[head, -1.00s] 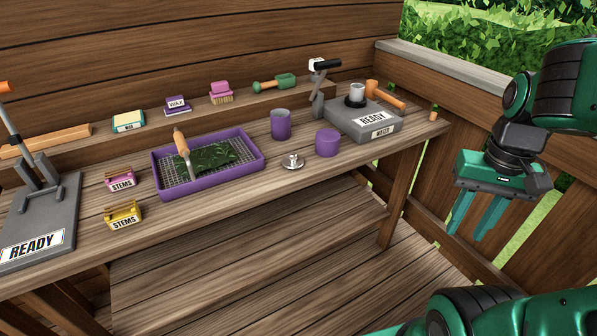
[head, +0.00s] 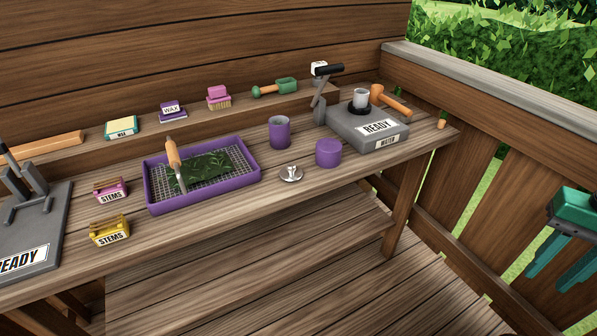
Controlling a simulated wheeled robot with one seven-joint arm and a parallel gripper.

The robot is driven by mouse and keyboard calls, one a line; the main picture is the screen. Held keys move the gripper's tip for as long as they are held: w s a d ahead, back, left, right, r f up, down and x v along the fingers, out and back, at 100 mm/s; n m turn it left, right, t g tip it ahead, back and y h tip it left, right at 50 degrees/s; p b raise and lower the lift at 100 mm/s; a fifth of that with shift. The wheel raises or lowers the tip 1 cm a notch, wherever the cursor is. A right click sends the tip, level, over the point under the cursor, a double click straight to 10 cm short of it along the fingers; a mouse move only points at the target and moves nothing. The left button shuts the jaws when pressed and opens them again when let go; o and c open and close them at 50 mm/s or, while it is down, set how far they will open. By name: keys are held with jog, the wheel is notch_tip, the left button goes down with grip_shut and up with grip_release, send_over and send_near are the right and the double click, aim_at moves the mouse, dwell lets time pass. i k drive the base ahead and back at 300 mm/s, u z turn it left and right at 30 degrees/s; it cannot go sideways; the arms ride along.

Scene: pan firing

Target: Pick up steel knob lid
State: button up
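The steel knob lid (head: 291,173) is a small round silver disc with a knob on top. It lies on the wooden workbench (head: 225,207) near the front edge, between the purple tray and a closed-looking purple cylinder (head: 328,152). My gripper (head: 548,279) is at the far right edge of the head view, partly cut off. Its two green fingers point down and stand apart with nothing between them. It is well to the right of the lid, beyond the bench.
A purple mesh tray (head: 150,194) holds green leaves and a wooden-handled tool. An open purple cup (head: 279,133) stands behind the lid. A grey READY machine (head: 365,137) is at the right end. Yellow (head: 109,230) and pink STEMS boxes (head: 111,190) sit left. A wooden railing (head: 480,95) borders the right.

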aim_at(290, 173)
jog(key=i, duration=1)
